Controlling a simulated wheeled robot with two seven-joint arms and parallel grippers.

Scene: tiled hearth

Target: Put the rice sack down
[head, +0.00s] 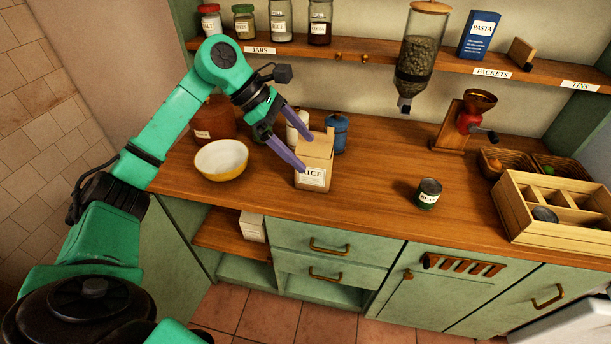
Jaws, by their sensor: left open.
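The rice sack (318,170) is a tan block-shaped bag with a white RICE label. It stands upright on the wooden counter (375,205), near the front edge. My left gripper (306,153) is open, with its two purple fingers at the left side and upper part of the sack. One finger overlaps the sack's front left edge in the head view; whether it touches cannot be told. My right gripper is out of view.
A yellow-and-white bowl (221,160) is left of the sack, and a blue canister (338,133) is close behind it. A bean can (428,194) and a divided wooden crate (520,218) stand to the right. The counter between sack and can is clear.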

